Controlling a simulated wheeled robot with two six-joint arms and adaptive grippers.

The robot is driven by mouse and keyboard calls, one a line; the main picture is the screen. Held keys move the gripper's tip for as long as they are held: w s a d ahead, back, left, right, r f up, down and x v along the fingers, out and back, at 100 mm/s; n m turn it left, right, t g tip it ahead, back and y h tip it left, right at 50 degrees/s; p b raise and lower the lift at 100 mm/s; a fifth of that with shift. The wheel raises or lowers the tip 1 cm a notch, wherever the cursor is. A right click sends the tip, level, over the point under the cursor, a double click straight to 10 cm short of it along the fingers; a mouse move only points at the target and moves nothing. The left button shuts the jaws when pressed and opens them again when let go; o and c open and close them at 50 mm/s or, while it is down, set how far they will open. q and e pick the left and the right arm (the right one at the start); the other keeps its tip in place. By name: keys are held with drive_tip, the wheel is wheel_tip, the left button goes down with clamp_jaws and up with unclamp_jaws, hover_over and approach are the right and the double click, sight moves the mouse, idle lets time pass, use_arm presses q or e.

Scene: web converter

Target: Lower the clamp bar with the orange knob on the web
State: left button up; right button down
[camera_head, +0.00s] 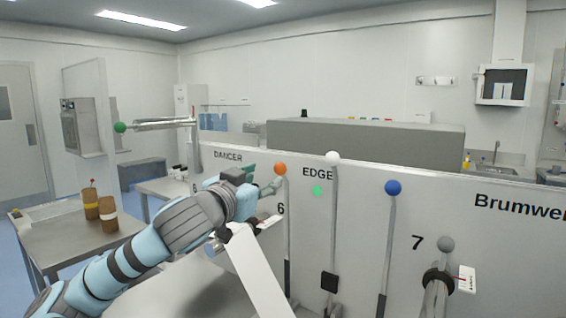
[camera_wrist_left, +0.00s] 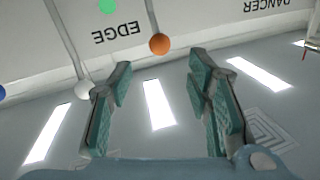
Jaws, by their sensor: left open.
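The orange knob (camera_head: 280,168) tops a thin grey clamp bar (camera_head: 287,235) that stands upright against the light panel, left of the word EDGE. The knob also shows upside down in the left wrist view (camera_wrist_left: 159,44). My left gripper (camera_head: 266,180) is open and right by the orange knob in the head view. In the wrist view its two teal fingers (camera_wrist_left: 155,78) are spread wide, with the knob in line with the gap, just past the fingertips. Nothing is between the pads. The web itself cannot be made out. My right gripper is not in view.
Upright levers with a white knob (camera_head: 332,158) and a blue knob (camera_head: 392,188) stand to the right. A grey knob (camera_head: 446,244) is farther right. A green-knobbed roller (camera_head: 120,127) extends at left. A table (camera_head: 60,255) carries brown rolls.

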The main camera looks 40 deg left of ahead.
sight(278, 170)
use_arm(q)
drive_tip(key=p+x, duration=0.2)
drive_tip(key=x, duration=0.1)
drive_tip(key=r+p+x, duration=0.1)
drive_tip(key=x, duration=0.1)
drive_tip(key=shift+w, duration=0.15)
drive_tip(key=x, duration=0.1)
drive_tip(key=p+x, duration=0.1)
drive_tip(key=x, duration=0.1)
drive_tip(key=f+x, duration=0.1)
drive_tip(key=x, duration=0.1)
drive_tip(key=shift+w, duration=0.2)
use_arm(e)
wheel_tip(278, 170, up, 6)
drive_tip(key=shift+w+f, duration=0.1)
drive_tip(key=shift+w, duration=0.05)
use_arm(q)
drive_tip(key=shift+a, duration=0.1)
clamp_jaws()
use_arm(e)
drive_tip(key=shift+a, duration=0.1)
